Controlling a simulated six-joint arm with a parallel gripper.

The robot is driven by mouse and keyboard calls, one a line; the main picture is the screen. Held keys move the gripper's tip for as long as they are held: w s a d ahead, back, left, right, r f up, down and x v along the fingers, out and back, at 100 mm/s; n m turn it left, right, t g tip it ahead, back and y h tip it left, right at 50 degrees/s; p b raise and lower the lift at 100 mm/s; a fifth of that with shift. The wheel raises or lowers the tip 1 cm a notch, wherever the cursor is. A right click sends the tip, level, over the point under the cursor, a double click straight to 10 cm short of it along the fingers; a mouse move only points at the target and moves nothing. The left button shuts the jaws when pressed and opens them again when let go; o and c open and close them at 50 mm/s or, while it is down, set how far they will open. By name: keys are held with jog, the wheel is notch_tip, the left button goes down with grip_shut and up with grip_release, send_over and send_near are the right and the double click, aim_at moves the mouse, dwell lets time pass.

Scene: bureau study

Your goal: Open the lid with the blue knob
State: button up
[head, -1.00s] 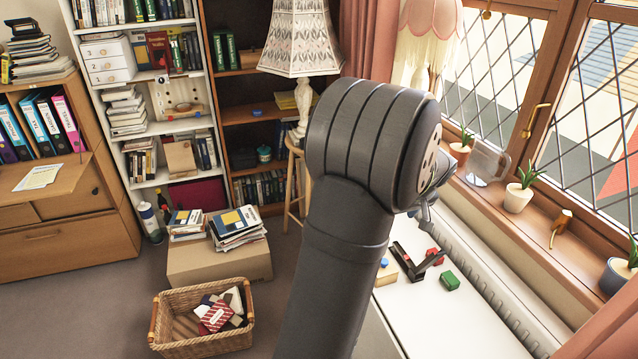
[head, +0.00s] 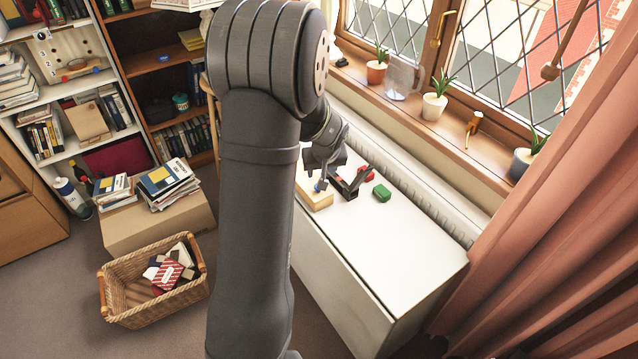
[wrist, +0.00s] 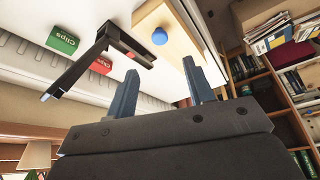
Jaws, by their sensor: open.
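The blue knob (wrist: 159,36) sits on top of a light wooden box lid (wrist: 185,28) in the wrist view. In the head view the knob (head: 320,186) shows on the wooden box (head: 319,201) near the left end of the white cabinet top. My gripper (wrist: 160,66) is open and empty. In the wrist view the knob appears beyond the fingertips, roughly in line with the gap between them, and apart from them. In the head view my gripper (head: 323,167) is close to the box, and the lid looks closed.
A black stapler (head: 349,186), its upper arm raised, stands right beside the box. A red Clips box (wrist: 102,65) and a green Clips box (wrist: 63,40) lie past it. The right part of the white top (head: 410,245) is clear. A radiator and windowsill run behind.

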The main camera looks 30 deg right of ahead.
jog(key=x, duration=1)
jog(key=shift+w, duration=0.1)
grip_shut()
